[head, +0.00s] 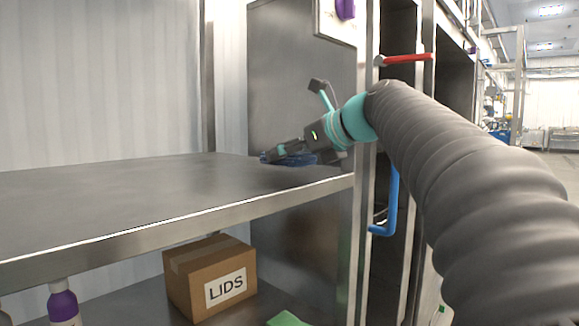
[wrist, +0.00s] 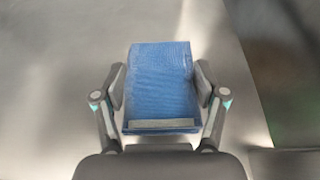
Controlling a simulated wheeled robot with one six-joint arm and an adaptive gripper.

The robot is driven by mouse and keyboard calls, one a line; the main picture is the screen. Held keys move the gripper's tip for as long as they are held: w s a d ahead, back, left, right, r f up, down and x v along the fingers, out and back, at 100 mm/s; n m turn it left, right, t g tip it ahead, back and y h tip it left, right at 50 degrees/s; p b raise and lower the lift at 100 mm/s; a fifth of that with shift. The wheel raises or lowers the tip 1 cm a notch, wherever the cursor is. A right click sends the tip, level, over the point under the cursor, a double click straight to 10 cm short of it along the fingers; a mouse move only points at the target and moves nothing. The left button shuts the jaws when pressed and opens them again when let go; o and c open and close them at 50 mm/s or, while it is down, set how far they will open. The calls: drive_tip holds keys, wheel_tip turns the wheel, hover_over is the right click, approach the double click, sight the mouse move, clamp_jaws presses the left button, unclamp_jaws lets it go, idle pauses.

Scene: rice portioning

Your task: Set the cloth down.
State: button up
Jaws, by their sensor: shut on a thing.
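A blue folded cloth (wrist: 158,85) with a pale strip along its near edge is between the two fingers of my gripper (wrist: 160,90) in the wrist view. Both fingers press on its sides. In the head view, my gripper (head: 280,152) is low over the right end of the steel shelf (head: 110,195), near the side panel. The cloth (head: 298,160) shows there as a dark blue patch at and below the fingers, at the level of the shelf top. I cannot tell whether it touches the shelf. Part of it is hidden by my gripper.
The shelf top is bare to the left. Below it stand a cardboard box marked LIDS (head: 212,278) and a purple-capped bottle (head: 63,303). A steel side panel (head: 290,85) rises behind my gripper. A red handle (head: 408,58) and a blue handle (head: 388,205) are on the right.

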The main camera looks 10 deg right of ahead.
drive_tip(key=shift+w+d+f, duration=0.1)
drive_tip(key=shift+d+f, duration=0.1)
drive_tip(key=shift+f, duration=0.65)
drive_tip(key=shift+r, duration=0.1)
drive_tip(key=o, duration=1.2)
drive_tip(key=shift+o, duration=0.2)
